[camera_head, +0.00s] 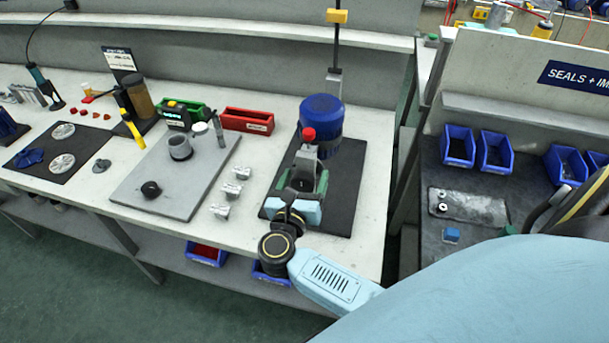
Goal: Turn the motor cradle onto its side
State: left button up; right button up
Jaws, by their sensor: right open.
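A grey and green piece with a red cap (308,135) stands on a black mat (345,185) near the right end of the bench. I take it for the motor cradle, but my right gripper (304,180) partly hides its lower part. The right gripper is open and reaches in from the front, over the near part of the mat, close to this piece. I cannot tell whether they touch. A blue motor (322,113) stands upright just behind it. My left gripper is not in view.
A pole with a yellow block (337,16) rises behind the motor. Left of the mat are several small metal parts (232,189) and a grey plate (160,205) with a cylinder on it. Red (248,121) and green bins stand behind. The mat's right side is clear.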

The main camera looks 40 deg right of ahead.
jog(key=shift+w+d, duration=0.2)
jog(key=c, duration=1.4)
jog(key=m+b, duration=0.1)
jog(key=b, duration=0.1)
jog(key=m+b, duration=0.1)
jog(key=shift+f+b, duration=0.25)
jog(key=shift+b, duration=0.15)
jog(key=shift+r+m+b, duration=0.15)
jog(key=shift+m+b, duration=0.25)
jog(key=shift+m, duration=0.1)
jog(key=o, duration=1.4)
